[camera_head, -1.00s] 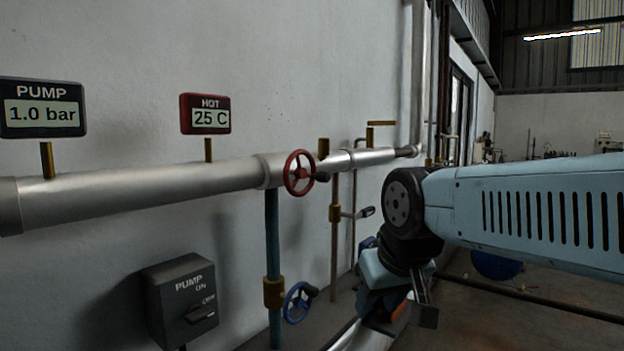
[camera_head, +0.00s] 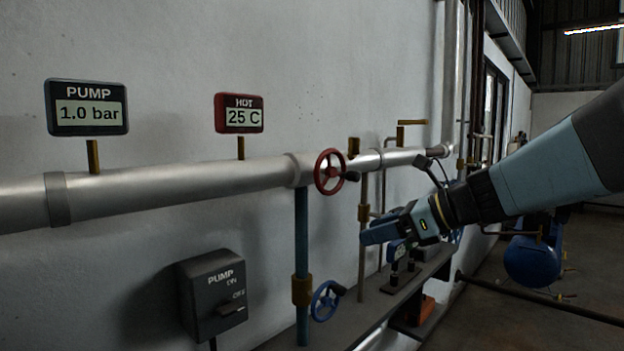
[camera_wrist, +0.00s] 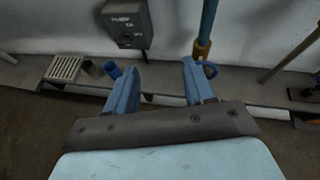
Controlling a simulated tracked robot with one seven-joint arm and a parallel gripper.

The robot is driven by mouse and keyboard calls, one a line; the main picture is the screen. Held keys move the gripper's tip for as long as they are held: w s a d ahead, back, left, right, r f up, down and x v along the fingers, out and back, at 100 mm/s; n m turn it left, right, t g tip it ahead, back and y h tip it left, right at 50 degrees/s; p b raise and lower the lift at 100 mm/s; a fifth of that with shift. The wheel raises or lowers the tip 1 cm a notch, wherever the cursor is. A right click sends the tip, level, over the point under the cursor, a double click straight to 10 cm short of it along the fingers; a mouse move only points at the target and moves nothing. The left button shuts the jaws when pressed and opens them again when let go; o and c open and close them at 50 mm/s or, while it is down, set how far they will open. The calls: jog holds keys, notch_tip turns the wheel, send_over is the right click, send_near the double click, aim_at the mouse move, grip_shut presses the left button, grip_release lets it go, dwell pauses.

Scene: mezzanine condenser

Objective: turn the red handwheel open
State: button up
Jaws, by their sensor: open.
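The red handwheel (camera_head: 329,172) stands on the front of the silver horizontal pipe, with a dark knob on its right side. My gripper (camera_head: 368,236) is in the head view, lower right of the red handwheel and apart from it. In the wrist view, the two blue fingers of my gripper (camera_wrist: 158,84) are spread with nothing between them. The red handwheel does not show in the wrist view.
A blue handwheel (camera_head: 326,300) sits on the vertical blue pipe (camera_head: 302,235) below. A grey pump switch box (camera_head: 211,295) is on the left. Gauges read PUMP 1.0 bar (camera_head: 87,107) and HOT 25 C (camera_head: 239,113). A ledge (camera_head: 345,322) runs along the wall.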

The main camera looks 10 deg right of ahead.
aim_at(358, 178)
jog(key=w+d+r+m+t, duration=0.65)
jog(key=d+m, duration=0.25)
jog(key=m, duration=0.3)
jog(key=shift+y, duration=0.3)
jog(key=x, duration=1.3)
jog(key=shift+a, duration=0.4)
grip_shut()
jog(key=shift+a, duration=0.1)
